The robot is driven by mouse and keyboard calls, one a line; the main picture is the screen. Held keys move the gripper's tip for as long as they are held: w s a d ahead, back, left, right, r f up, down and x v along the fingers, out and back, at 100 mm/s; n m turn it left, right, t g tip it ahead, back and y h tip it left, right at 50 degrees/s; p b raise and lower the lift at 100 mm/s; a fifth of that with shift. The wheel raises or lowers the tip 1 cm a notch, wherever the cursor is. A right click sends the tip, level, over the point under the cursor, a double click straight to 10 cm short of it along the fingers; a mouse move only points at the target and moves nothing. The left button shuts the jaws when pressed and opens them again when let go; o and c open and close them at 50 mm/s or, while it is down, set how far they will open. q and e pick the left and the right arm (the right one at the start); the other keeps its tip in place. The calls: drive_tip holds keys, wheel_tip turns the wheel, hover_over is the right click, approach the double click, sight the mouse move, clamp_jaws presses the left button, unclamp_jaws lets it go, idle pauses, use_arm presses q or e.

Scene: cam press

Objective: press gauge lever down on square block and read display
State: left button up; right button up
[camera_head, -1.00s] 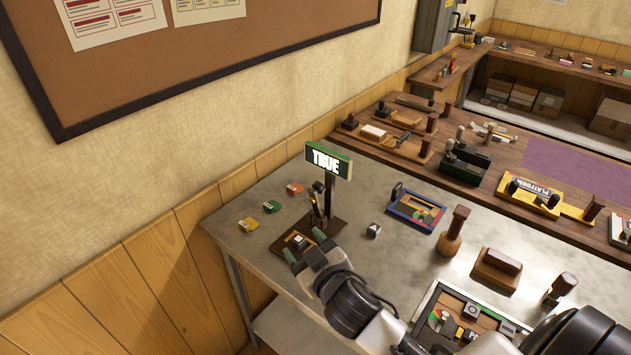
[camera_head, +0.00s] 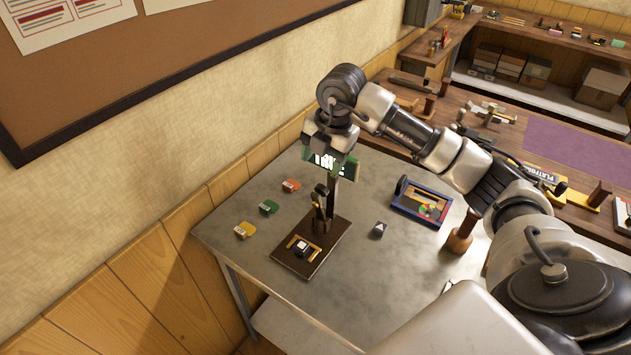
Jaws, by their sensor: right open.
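The press gauge stands on a dark wooden base (camera_head: 325,247) at the left of the metal table. Its lever (camera_head: 320,204) is dark and stands raised beside the post. A small square block (camera_head: 302,248), dark with a pale top, sits in the light wooden holder on the base. The green-edged display (camera_head: 325,162) at the top of the post shows bright white letters, partly covered by my gripper, so I cannot read the whole word. My right gripper (camera_head: 330,158) is open and empty, high in front of the display, well above the block. My left gripper is not in view.
A blue-framed tray (camera_head: 421,202) and a wooden-handled stamp (camera_head: 461,236) stand farther right. My right arm crosses the right side.

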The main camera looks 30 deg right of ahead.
sight(322, 187)
drive_tip(key=shift+h, duration=0.3)
drive_tip(key=f+p, duration=0.1)
drive_tip(key=f, duration=0.2)
drive_tip(key=f+p, duration=0.1)
drive_tip(key=f, duration=0.2)
drive_tip(key=w+f+p, duration=0.1)
drive_tip(key=f, duration=0.3)
drive_tip(key=shift+d, duration=0.2)
drive_tip(key=shift+c, duration=0.2)
clamp_jaws()
drive_tip(key=shift+d+f, duration=0.1)
